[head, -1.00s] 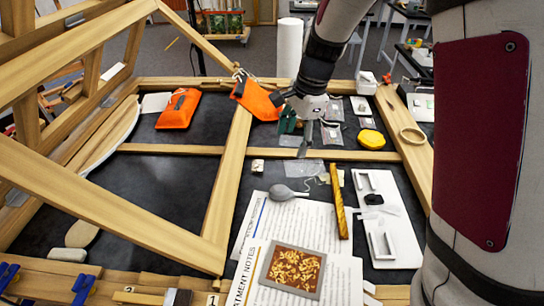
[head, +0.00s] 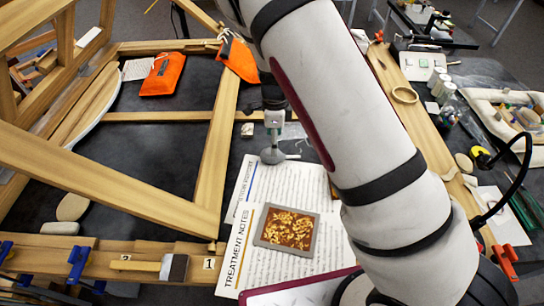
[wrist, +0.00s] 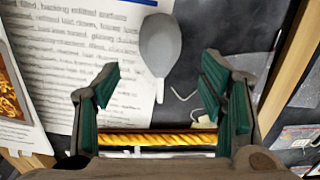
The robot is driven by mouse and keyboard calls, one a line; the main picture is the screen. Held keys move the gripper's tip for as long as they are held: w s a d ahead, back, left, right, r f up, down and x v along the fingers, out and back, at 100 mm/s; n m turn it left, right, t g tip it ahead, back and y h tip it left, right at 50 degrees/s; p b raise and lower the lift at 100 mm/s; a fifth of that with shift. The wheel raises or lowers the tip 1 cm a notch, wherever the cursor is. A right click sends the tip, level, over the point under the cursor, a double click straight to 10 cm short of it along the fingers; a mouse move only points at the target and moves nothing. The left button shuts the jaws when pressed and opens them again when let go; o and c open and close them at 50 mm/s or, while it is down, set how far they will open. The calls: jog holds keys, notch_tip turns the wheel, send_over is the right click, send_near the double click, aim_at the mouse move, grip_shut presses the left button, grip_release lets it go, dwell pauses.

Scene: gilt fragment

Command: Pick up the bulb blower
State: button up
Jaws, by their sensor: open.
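The grey bulb blower (head: 272,156) lies on the dark table at the top edge of the printed sheets in the head view. In the head view my arm covers much of the area right of the bulb.
Printed treatment notes (head: 240,250) bear a framed gilt fragment (head: 288,230). A gold strip (wrist: 160,139) lies crosswise below the fingers in the wrist view. Wooden frame bars surround the area, and an orange pouch (head: 163,74) lies at the back left.

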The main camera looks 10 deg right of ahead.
aim_at(281, 158)
jog(key=shift+a+f+b, duration=0.15)
jog(key=shift+f+b, duration=0.65)
jog(key=shift+f, duration=2.7)
jog(key=c, duration=1.3)
